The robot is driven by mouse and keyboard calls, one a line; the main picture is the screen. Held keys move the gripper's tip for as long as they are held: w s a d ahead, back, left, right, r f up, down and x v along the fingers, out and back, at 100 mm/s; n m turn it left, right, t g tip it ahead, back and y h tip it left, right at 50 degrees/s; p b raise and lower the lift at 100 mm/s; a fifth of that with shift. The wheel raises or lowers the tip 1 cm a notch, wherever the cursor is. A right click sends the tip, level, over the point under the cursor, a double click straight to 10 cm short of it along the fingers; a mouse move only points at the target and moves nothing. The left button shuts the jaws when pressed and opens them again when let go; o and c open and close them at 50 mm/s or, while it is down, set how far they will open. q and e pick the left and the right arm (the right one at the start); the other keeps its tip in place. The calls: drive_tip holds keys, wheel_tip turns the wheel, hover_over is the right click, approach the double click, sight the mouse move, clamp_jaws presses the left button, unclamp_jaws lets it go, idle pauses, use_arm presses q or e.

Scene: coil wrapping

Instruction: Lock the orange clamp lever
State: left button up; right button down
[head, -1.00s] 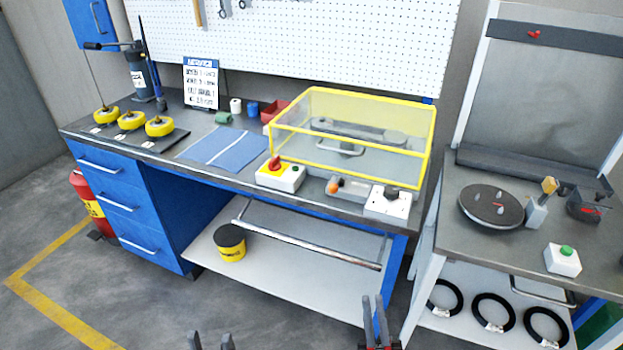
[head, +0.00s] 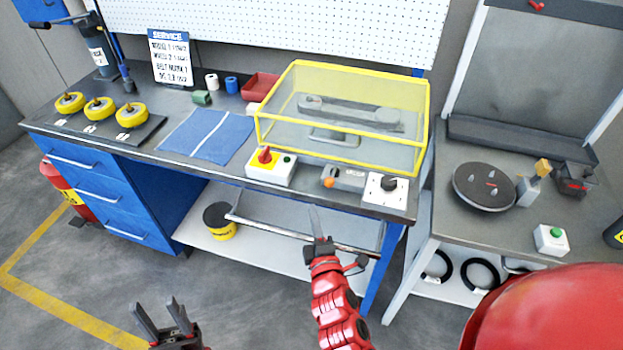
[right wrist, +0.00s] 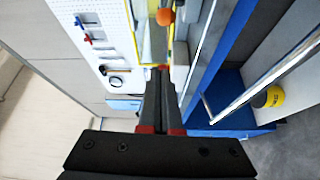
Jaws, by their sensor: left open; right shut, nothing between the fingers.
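The orange clamp lever shows as an orange round knob (head: 328,182) on a grey block (head: 349,178) at the bench's front edge. The knob also shows near the top of the right wrist view (right wrist: 165,17). My right gripper (head: 314,211) is shut and empty, in front of the bench edge, below and a little left of the knob in the picture, apart from it. Its closed fingers show in the right wrist view (right wrist: 161,72). My left gripper (head: 161,308) is open and empty, low over the floor. The lever's arm is hard to make out.
A yellow-framed clear guard (head: 342,118) stands behind the knob. A red-knob switch box (head: 270,166) is left of it, a white dial box (head: 386,191) right. A metal rail (head: 275,231) runs below the bench edge. A side table (head: 465,225) stands right.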

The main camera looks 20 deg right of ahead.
sight(332, 176)
drive_tip(key=w+d+p, duration=0.1)
drive_tip(key=w+p, duration=0.3)
drive_tip(key=w, duration=0.6)
drive_tip(key=d, duration=0.1)
drive_tip(key=s+d+p, duration=0.2)
drive_tip(key=shift+d, duration=0.3)
drive_tip(key=shift+w, duration=0.1)
drive_tip(key=shift+d, duration=0.1)
drive_tip(key=shift+s+d, duration=0.1)
drive_tip(key=shift+s, duration=0.1)
